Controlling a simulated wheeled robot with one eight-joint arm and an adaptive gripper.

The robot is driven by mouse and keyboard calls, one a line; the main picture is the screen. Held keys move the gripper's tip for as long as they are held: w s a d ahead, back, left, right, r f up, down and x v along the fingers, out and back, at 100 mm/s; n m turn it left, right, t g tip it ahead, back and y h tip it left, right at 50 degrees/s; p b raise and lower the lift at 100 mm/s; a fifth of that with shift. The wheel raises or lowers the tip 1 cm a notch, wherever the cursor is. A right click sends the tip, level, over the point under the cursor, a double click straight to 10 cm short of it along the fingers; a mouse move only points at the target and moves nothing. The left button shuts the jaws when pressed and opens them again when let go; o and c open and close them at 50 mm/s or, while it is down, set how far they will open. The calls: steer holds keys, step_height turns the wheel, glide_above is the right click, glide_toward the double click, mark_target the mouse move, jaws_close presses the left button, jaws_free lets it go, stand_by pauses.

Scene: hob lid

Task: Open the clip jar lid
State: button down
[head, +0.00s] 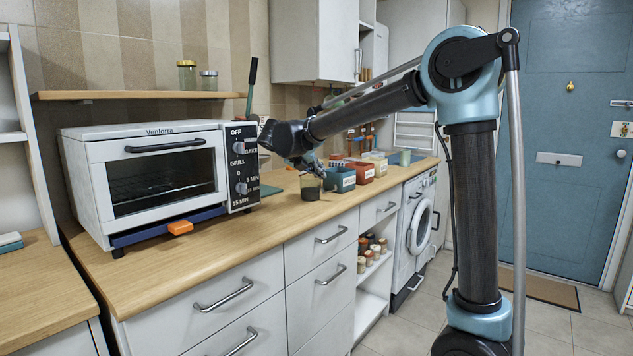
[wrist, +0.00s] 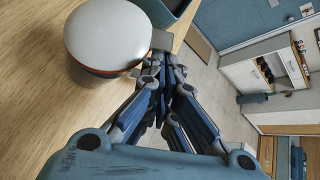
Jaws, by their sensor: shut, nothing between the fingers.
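The clip jar (head: 311,190) is a small glass jar with dark contents, standing on the wooden counter near its front edge. In the wrist view its round pale lid (wrist: 108,35) lies over the jar, with a red-orange band under the rim. A grey clip tab (wrist: 162,40) sticks out from the lid's right side. My gripper (wrist: 166,66) is shut and empty, with its fingertips close to the tab; I cannot tell whether they touch it. In the head view my gripper (head: 308,166) is just above the jar and partly hides its top.
A teal bin (head: 341,179), a red bin (head: 361,172) and a cream bin (head: 378,165) stand beyond the jar. A white toaster oven (head: 100,175) stands left on the counter (head: 215,245). A wall shelf (head: 130,95) holds two jars.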

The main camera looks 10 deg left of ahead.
steer(key=a+r, duration=0.3)
steer(key=r, duration=0.1)
steer(key=shift+w+a+r, duration=0.3)
steer(key=shift+a+r, duration=0.05)
stand_by(0.4)
steer(key=shift+r, duration=0.1)
